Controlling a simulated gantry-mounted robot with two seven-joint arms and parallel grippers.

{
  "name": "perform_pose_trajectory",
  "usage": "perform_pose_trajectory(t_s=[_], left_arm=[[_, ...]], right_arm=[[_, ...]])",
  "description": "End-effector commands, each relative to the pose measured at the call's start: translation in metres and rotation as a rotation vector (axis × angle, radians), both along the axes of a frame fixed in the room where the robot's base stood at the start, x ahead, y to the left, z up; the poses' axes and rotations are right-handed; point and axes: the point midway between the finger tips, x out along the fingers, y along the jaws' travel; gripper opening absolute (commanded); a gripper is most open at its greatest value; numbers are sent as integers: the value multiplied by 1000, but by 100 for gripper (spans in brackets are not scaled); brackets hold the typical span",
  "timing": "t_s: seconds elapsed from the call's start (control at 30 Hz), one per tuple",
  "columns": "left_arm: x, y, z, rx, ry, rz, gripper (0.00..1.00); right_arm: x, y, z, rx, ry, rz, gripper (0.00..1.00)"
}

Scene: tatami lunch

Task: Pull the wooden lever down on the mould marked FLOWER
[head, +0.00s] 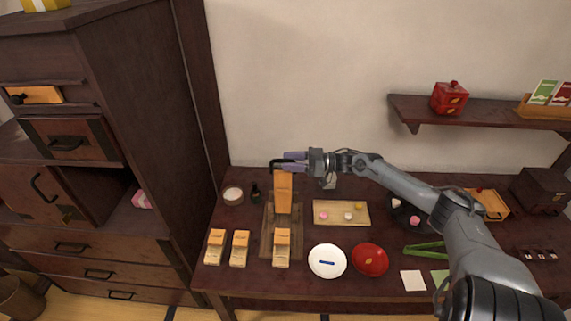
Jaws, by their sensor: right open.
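A tall light-wood upright (284,195) stands on a dark wooden base (267,225) on the table, with a black bar at its top. My right gripper (291,162) is open at the top of this upright, its two purple fingertips pointing left. One fingertip is above the other, close to the black bar; I cannot tell whether they touch it. A small wooden block (282,248) sits at the front of the base. Two similar blocks, a left one (215,246) and a right one (240,248), stand to its left. Lettering is too small to read, so the FLOWER mark is not distinguishable.
A wooden board (341,220) with small sweets, a white plate (327,272) with a blue stick, a red bowl (370,260) and green tongs (424,249) lie to the right. A white cup (233,195) stands left. A tall dark cabinet (150,120) borders the left side.

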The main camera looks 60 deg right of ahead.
Motion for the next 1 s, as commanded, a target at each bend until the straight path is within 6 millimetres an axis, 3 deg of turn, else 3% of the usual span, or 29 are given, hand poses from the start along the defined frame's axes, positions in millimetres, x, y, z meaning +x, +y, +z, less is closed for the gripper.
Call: perform_pose_trajectory(t_s=[0.23,0.6,0.9,1.0], left_arm=[[0,-2,-5,-9,0,5,56],[0,-1,-5,-5,1,3,56],[0,1,-6,5,1,-4,56],[0,1,-6,5,1,-4,56]], right_arm=[[15,8,0,0,0,0,42],[18,10,0,1,0,0,42],[17,9,0,0,1,-1,0],[17,9,0,0,1,-1,0]])
